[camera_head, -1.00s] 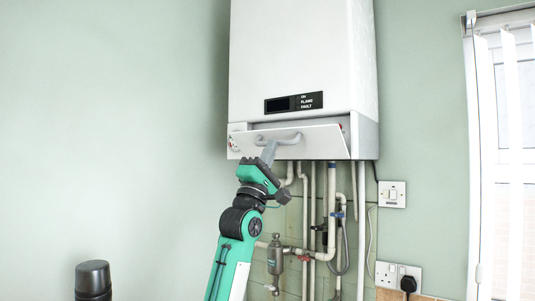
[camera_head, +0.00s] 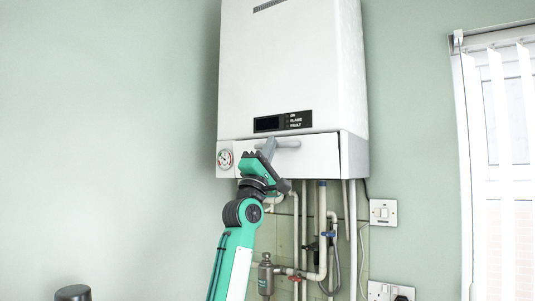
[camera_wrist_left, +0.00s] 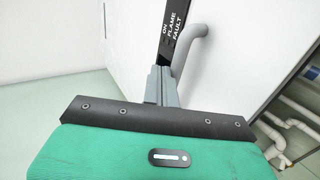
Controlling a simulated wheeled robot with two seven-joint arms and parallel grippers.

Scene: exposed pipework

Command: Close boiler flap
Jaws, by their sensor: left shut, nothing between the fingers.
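The white boiler (camera_head: 290,70) hangs on the wall, with a flap (camera_head: 310,158) along its lower front. The flap stands nearly upright and almost flush with the front; a thin dark gap shows at its right edge. Its grey bar handle (camera_head: 285,143) also shows in the left wrist view (camera_wrist_left: 192,45). My left gripper (camera_head: 268,146) is shut and empty, its fingertips at the left part of the handle, covering that end. In the left wrist view the shut fingers (camera_wrist_left: 160,84) are beside the handle; I cannot tell whether they touch. My right gripper is not in view.
Several pipes (camera_head: 322,225) with valves run down below the boiler, close to the right of my left arm. A switch (camera_head: 383,212) and a socket (camera_head: 385,291) are on the wall at right. A window with blinds (camera_head: 500,150) is farther right. The left wall is clear.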

